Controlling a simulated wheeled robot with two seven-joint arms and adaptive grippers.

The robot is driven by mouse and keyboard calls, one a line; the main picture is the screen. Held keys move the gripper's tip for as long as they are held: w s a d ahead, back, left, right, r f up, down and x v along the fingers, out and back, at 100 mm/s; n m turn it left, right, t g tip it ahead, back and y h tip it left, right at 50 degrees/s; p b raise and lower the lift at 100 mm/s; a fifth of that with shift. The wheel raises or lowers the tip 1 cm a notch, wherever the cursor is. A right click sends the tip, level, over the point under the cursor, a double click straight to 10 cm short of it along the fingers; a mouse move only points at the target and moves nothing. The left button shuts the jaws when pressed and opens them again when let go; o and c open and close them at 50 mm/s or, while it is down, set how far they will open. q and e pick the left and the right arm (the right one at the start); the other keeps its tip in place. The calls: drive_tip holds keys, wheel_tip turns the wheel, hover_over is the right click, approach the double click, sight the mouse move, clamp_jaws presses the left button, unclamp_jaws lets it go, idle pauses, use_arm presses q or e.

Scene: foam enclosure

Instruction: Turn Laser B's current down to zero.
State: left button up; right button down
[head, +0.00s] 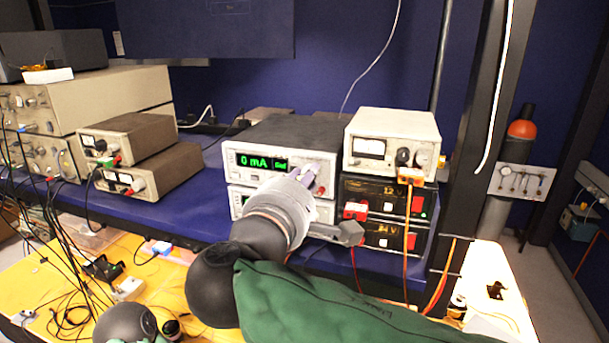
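Two white-fronted laser units are stacked on the blue shelf. The upper unit (239,166) has a green display (256,161) reading "0 mA", with a smaller green readout beside it. The lower unit (236,204) also has a green display, mostly hidden behind my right arm. I cannot read which unit is Laser B. My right gripper (307,174) reaches up to the right part of the upper unit's front, at its control knob. The knob is largely hidden by the fingers, and whether they grip it is unclear. My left gripper is out of view.
A white meter box (391,140) sits on black 12 V and 24 V supplies (385,215) to the right. Brown-topped supplies (140,150) stand left. A dark post (478,130) rises at right. Cables and small parts lie on the yellow bench (50,270).

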drive_tip(key=shift+f, duration=0.1)
idle(0.4)
drive_tip(key=c, duration=1.1)
unclamp_jaws()
drive_tip(key=shift+a, duration=0.1)
drive_tip(key=shift+o, duration=0.2)
drive_tip(key=v, duration=1.2)
